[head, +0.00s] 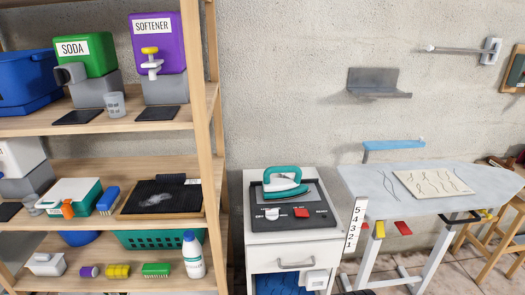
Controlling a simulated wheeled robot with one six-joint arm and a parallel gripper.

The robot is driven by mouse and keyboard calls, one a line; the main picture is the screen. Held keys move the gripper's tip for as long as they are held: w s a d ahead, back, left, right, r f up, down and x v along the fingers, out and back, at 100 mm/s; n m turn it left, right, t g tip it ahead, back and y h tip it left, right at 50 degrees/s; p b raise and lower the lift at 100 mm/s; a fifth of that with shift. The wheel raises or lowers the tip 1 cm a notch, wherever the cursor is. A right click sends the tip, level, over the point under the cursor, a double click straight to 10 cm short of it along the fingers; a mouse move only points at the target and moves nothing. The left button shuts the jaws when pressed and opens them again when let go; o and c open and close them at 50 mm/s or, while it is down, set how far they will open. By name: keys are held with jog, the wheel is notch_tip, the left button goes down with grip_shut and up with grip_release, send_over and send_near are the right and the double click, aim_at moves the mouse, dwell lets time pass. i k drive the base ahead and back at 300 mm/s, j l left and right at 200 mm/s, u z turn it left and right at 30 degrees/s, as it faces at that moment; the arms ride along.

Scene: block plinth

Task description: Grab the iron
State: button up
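The iron (286,181) has a teal and white body with a looped handle on top. It rests on a dark docking panel (260,222) on top of a white cabinet (262,258). The panel's front carries small lettering, a white part and a red part. The iron's handle faces up and nothing covers it. My gripper does not show in this view.
A wooden shelf (214,100) with dispensers, bottles and brushes stands on the left. To the right is an ironing board (460,196) with a patterned cloth. A grey bracket (378,86) hangs on the wall above. Space directly above the iron is clear.

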aim_at(273, 189)
jog(key=i, duration=1.15)
jog(key=l, duration=0.1)
